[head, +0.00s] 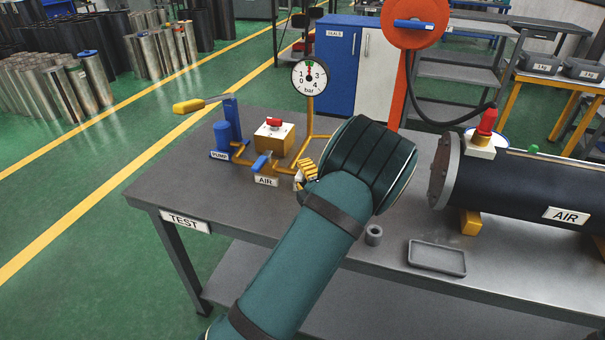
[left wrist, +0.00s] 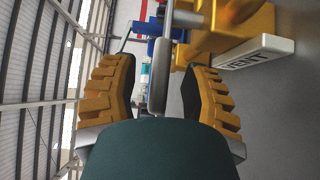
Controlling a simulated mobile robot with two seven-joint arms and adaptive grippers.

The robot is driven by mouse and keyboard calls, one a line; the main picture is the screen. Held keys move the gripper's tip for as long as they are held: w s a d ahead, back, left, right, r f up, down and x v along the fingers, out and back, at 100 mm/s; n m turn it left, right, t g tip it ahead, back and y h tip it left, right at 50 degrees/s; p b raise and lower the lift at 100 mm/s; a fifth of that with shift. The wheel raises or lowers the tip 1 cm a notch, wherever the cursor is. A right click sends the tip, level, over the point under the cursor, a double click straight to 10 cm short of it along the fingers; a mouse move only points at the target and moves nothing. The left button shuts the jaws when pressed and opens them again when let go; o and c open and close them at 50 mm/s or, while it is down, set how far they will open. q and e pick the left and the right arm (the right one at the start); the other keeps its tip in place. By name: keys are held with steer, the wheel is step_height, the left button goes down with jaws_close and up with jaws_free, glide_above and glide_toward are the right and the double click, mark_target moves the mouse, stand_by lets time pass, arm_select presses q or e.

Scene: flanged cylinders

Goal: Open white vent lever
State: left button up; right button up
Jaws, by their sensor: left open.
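The white vent lever (left wrist: 159,80) shows in the left wrist view as a pale upright bar between my finger pads. My left gripper (left wrist: 158,68) is open around it, with a gap on each side. A white VENT label (left wrist: 257,54) sits beside a yellow fitting (left wrist: 235,28) at upper right. In the head view my left gripper (head: 306,172) is over the right end of the yellow pipework, with yellow fingers partly showing. My dark green wrist hides the lever there. My right gripper is not in view.
The bench (head: 165,185) carries a blue pump (head: 228,130), a blue AIR lever (head: 262,162), a red button box (head: 274,134) and a pressure gauge (head: 310,76). A black cylinder (head: 510,182), grey ring (head: 373,235) and small tray (head: 437,258) stand to the right.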

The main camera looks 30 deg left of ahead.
arm_select(q)
steer(key=shift+w+a, duration=0.25)
steer(key=shift+a, duration=0.15)
jaws_close()
steer(key=shift+d, duration=0.1)
